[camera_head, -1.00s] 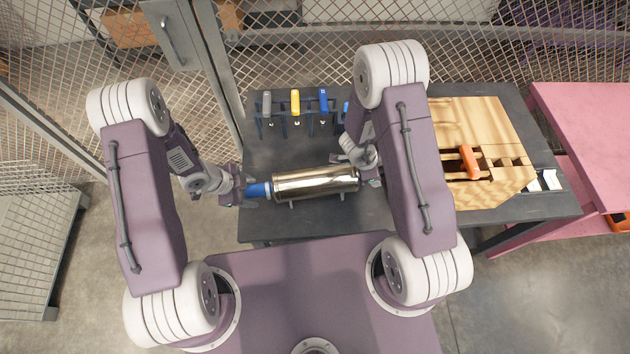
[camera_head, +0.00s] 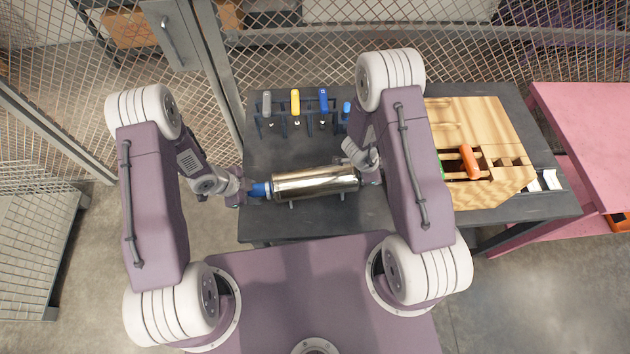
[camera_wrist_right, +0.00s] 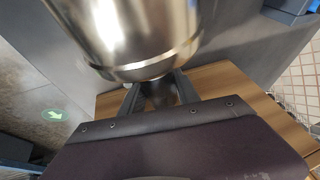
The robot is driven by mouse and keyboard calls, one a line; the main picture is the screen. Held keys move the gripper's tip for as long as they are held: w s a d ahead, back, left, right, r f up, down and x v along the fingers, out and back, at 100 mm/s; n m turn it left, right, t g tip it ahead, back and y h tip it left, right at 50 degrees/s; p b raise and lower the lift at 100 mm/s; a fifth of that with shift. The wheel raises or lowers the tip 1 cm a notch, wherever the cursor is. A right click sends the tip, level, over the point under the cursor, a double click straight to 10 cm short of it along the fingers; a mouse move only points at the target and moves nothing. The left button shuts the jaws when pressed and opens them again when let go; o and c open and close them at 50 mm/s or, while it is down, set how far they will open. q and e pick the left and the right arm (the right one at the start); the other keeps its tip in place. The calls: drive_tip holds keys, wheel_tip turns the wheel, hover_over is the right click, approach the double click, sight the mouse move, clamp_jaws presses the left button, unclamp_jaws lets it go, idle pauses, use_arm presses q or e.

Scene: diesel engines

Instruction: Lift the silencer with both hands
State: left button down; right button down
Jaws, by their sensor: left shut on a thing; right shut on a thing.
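The silencer (camera_head: 315,183) is a shiny metal cylinder with a blue end at its left. It lies level across the dark table, over small supports. My left gripper (camera_head: 257,190) is shut on the blue end. My right gripper (camera_head: 368,178) is at the silencer's right end, mostly hidden by my right arm. In the right wrist view the silencer (camera_wrist_right: 135,35) fills the top, and my right gripper (camera_wrist_right: 160,92) is shut on a narrow part at its end. I cannot tell whether the silencer is clear of its supports.
A rack of tools (camera_head: 297,105) with grey, yellow and blue handles stands at the table's back. A wooden organiser (camera_head: 485,125) holding an orange-handled tool is to the right. A pink table (camera_head: 590,130) stands further right. The dark table's (camera_head: 275,228) front edge is bare. Mesh fencing is behind.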

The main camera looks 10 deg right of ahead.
use_arm(q)
drive_tip(key=shift+r, duration=0.1)
use_arm(e)
drive_tip(key=shift+w+r, duration=0.1)
